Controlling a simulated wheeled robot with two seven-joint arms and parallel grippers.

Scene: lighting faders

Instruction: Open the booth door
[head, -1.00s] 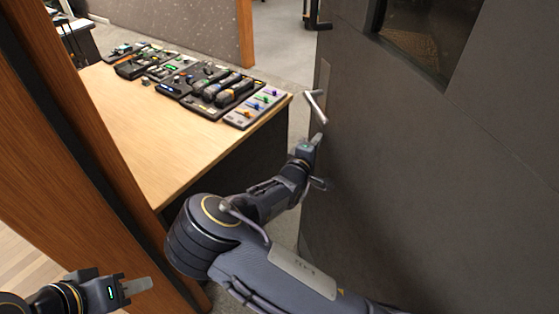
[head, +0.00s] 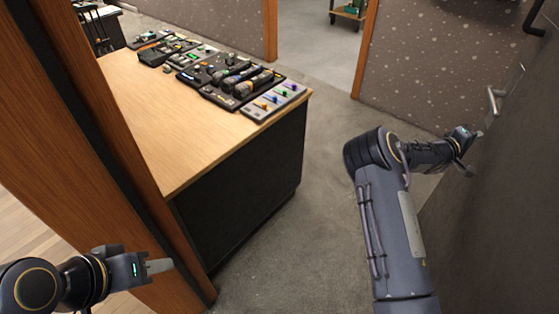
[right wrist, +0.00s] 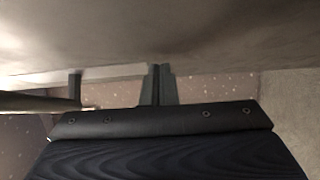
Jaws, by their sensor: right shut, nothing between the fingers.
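The dark grey booth door (head: 500,215) stands open at the right of the head view, swung away from the wooden frame. Its metal lever handle (head: 492,100) sits near the door's edge, and a bar at the left of the right wrist view (right wrist: 40,102) looks like the same handle. My right gripper (head: 479,134) is shut and empty, close to the door face just below the handle; its fingers (right wrist: 157,85) reach toward the door, contact unclear. My left gripper (head: 160,266) is by the wooden frame at lower left, holding nothing visible; its jaw gap cannot be made out.
A wooden frame post (head: 118,150) stands at the left. Behind it, a wooden desk (head: 150,110) with dark sides carries control panels and a fader board (head: 275,101). Grey floor (head: 285,235) lies clear between desk and door. A patterned wall (head: 430,75) stands behind.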

